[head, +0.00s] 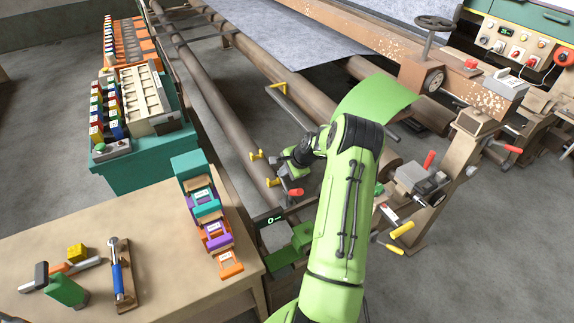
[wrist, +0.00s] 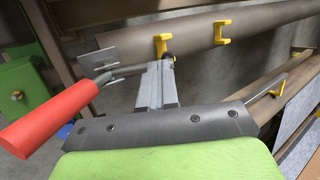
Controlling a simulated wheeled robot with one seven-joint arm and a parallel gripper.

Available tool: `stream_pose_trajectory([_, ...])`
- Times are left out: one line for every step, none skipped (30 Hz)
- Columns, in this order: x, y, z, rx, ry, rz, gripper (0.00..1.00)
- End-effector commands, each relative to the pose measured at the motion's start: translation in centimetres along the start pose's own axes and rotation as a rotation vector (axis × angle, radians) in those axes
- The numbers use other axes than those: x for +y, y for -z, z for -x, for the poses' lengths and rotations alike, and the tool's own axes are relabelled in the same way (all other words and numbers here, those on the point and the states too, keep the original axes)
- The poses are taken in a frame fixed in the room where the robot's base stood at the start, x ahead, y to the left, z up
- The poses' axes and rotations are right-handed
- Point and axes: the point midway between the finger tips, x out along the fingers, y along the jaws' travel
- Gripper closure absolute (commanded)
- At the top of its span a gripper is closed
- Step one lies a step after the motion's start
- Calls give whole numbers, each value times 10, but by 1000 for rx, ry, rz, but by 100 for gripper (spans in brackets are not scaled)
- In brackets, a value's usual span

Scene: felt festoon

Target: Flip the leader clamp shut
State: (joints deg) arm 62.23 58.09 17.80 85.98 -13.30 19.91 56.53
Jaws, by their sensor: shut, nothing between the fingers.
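My gripper (wrist: 160,72) is shut and empty; its two grey fingers lie together in the middle of the wrist view. In the head view my gripper (head: 284,182) is low beside the long brown roller. A red handle (wrist: 45,118) on a metal lever, which looks like the leader clamp's, is at the left of the wrist view. Its rod runs up right toward my fingertips, by a small metal bracket (wrist: 98,61). Whether finger and rod touch I cannot tell. The red handle also shows in the head view (head: 295,192), just below my gripper.
Yellow hooks (wrist: 222,31) sit on the brown roller (wrist: 245,24) just beyond my fingertips. A green block (wrist: 18,95) is at the far left. A workbench (head: 165,235) with tools and coloured blocks stands left of my arm. Another red-handled mechanism (head: 418,182) stands to the right.

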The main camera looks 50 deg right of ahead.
Motion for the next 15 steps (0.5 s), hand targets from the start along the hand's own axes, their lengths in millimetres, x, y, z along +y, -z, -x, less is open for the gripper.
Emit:
stream_pose_trajectory([-4,-1,-1,-1,-41,-4,100])
stream_pose_trajectory([-4,-1,-3,0,-70,-11,100])
stream_pose_trajectory([-4,0,-6,1,-105,-17,100])
stream_pose_trajectory([-4,1,-8,0,-134,-24,100])
stream_pose_trajectory([-4,1,-10,1,-159,-30,100])
stream_pose_trajectory([-4,1,-14,0,-196,-36,100])
stream_pose_trajectory([-4,2,-16,1,-221,-42,100])
stream_pose_trajectory([-3,2,-18,0,-246,-47,100])
stream_pose_trajectory([-3,3,-20,1,-277,-55,100])
stream_pose_trajectory([-3,3,-22,0,-300,-59,100])
stream_pose_trajectory([-3,4,-24,0,-320,-63,100])
stream_pose_trajectory([-2,4,-26,0,-348,-69,100])
stream_pose_trajectory([-2,4,-28,0,-366,-72,100])
stream_pose_trajectory([-2,5,-29,1,-384,-76,100])
stream_pose_trajectory([-2,5,-31,0,-408,-80,100])
